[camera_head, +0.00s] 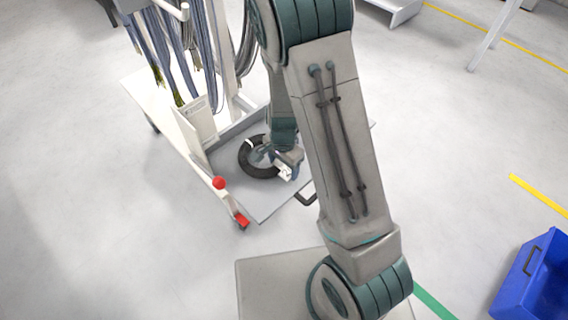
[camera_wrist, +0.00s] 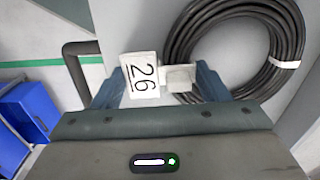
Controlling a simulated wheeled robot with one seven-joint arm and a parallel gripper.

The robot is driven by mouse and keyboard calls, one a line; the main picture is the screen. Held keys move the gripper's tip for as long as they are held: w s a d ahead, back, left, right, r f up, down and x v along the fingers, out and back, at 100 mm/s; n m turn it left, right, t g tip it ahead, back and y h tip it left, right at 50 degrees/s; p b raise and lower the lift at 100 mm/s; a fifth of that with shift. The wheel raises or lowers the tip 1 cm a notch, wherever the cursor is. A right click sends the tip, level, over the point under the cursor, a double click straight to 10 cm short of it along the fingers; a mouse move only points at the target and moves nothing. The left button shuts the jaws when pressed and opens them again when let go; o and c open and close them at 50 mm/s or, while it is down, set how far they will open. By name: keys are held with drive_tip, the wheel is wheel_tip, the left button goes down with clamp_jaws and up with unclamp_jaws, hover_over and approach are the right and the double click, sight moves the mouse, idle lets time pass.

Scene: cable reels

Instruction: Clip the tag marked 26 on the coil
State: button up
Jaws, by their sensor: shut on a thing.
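The white tag (camera_wrist: 141,75) marked 26 is between the fingers of my gripper (camera_wrist: 165,85) in the wrist view, with a pale block-like clip part (camera_wrist: 180,77) beside it. The black cable coil (camera_wrist: 228,20) lies just beyond the fingers, with a white band on its right side. In the head view the coil (camera_head: 245,160) lies on the grey cart deck, and my gripper (camera_head: 287,168) is over its right side. The tag's clip part overlaps the coil's lower left edge in the wrist view; I cannot tell whether they touch.
Hanging cables (camera_head: 170,50) and a white post stand behind. A red knob (camera_head: 219,183) is at the left edge. A blue bin (camera_head: 535,285) stands on the floor at right.

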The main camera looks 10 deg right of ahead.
drive_tip(key=shift+s+f, duration=0.15)
drive_tip(key=shift+f, duration=0.15)
drive_tip(key=shift+c, duration=0.3)
drive_tip(key=o, duration=1.1)
drive_tip(key=shift+o, duration=0.5)
drive_tip(key=shift+r, duration=0.15)
drive_tip(key=shift+r+p, duration=2.9)
drive_tip(key=shift+r, duration=0.6)
